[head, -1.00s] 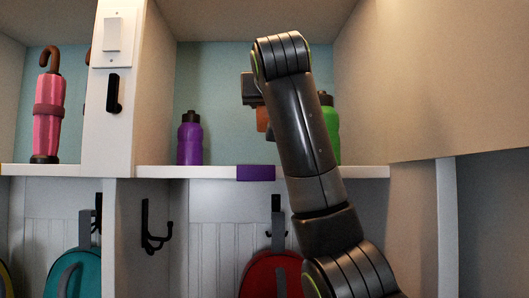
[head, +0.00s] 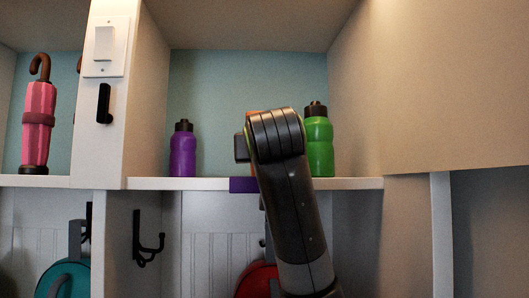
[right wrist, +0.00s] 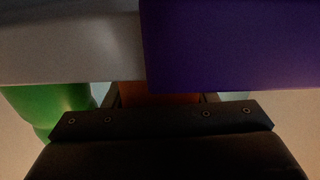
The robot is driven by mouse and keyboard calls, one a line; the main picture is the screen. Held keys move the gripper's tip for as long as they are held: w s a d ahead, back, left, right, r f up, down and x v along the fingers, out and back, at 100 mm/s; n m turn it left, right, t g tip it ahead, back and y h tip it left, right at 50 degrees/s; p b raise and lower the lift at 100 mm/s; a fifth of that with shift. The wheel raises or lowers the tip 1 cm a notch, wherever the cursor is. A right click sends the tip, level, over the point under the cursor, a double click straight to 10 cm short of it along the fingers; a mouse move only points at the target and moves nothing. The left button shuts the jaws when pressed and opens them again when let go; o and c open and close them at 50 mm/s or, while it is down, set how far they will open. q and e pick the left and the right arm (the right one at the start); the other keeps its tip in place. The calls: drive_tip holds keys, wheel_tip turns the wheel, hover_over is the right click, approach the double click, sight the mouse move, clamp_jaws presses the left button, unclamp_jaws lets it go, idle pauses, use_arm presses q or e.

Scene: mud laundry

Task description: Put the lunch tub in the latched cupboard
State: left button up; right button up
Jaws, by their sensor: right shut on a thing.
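My right gripper (right wrist: 160,103) is shut on an orange thing (right wrist: 155,97), which may be the lunch tub. Most of it is hidden by the gripper and the shelf edge in the right wrist view. In the head view my right arm rises in front of the open cubby, and only a thin orange-red sliver shows beside its upper joint. The fingers are hidden there. No latch shows in either view, so I cannot tell which compartment is the latched cupboard. My left gripper is not in view.
A purple bottle (head: 183,150) and a green bottle (head: 318,140) stand on the shelf (head: 205,184) either side of my arm. A purple label (head: 243,185) is on its edge. A pink umbrella (head: 38,125) stands left. Hooks (head: 146,240) and bags hang below.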

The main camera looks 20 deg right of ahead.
drive_tip(key=shift+s+f, duration=0.15)
drive_tip(key=o, duration=1)
drive_tip(key=shift+r, duration=0.3)
drive_tip(key=s+b, duration=0.1)
drive_tip(key=s, duration=0.3)
drive_tip(key=s+a+b, duration=0.1)
drive_tip(key=s+b, duration=0.1)
drive_tip(key=s, duration=0.1)
drive_tip(key=s+a+b, duration=0.1)
drive_tip(key=s+b, duration=0.1)
drive_tip(key=s, duration=0.2)
drive_tip(key=shift+s+a+f, duration=0.1)
drive_tip(key=shift+s+a, duration=0.15)
drive_tip(key=shift+s, duration=0.1)
